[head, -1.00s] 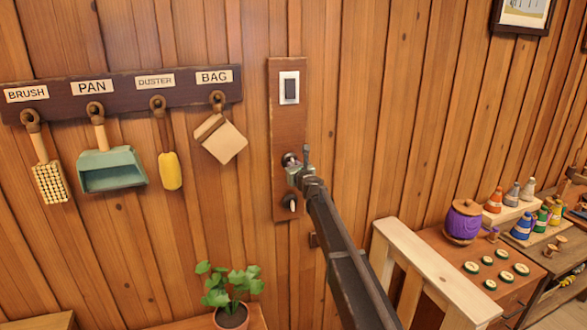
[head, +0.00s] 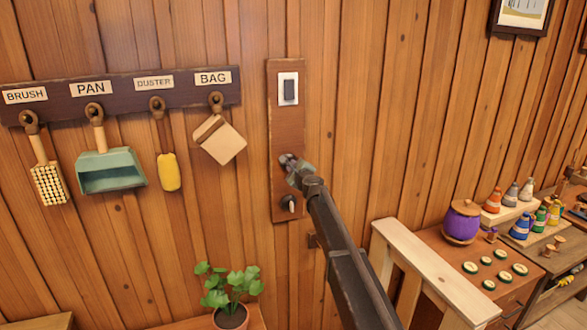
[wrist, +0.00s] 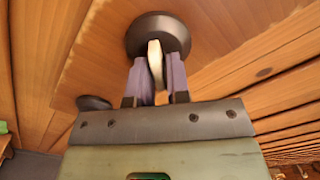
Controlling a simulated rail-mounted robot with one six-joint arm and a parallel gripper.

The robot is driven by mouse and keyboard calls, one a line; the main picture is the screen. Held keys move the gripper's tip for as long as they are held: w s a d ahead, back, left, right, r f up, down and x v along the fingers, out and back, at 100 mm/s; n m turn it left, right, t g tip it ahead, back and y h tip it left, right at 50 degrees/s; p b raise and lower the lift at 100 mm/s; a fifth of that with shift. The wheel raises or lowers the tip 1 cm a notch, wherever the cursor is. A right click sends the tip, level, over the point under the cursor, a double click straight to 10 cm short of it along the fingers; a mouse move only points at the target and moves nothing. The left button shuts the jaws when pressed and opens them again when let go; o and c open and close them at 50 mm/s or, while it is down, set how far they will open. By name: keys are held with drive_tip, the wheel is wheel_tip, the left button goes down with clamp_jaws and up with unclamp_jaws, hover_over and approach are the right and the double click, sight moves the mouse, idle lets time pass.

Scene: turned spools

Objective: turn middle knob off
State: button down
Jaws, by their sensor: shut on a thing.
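The middle knob (head: 286,160) is on a brown wall panel (head: 288,128), mostly hidden by my gripper (head: 297,170) in the head view. In the wrist view the knob (wrist: 157,28) is a dark round base with a pale, thin handle (wrist: 154,54). My gripper (wrist: 160,80) is shut on that handle, one finger on each side. The handle looks slightly tilted in the wrist view. A lower knob (head: 289,206), dark with a pale handle, sits below it on the same panel. A dark rocker switch (head: 289,90) on a white plate is at the top.
A rack (head: 130,90) with a brush, pan, duster and bag hangs left of the panel. A potted plant (head: 230,288) stands below. A pale wooden rail (head: 430,275) and a cabinet with a purple pot (head: 462,222) are at the right.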

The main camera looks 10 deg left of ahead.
drive_tip(key=n, duration=0.3)
drive_tip(key=shift+r+n, duration=0.1)
drive_tip(key=shift+n, duration=0.2)
drive_tip(key=shift+d+r+n, duration=0.1)
drive_tip(key=shift+n, duration=1.7)
drive_tip(key=c, duration=1.2)
unclamp_jaws()
drive_tip(key=shift+s, duration=0.1)
drive_tip(key=v, duration=1)
drive_tip(key=shift+s+d, duration=0.1)
drive_tip(key=shift+s, duration=0.2)
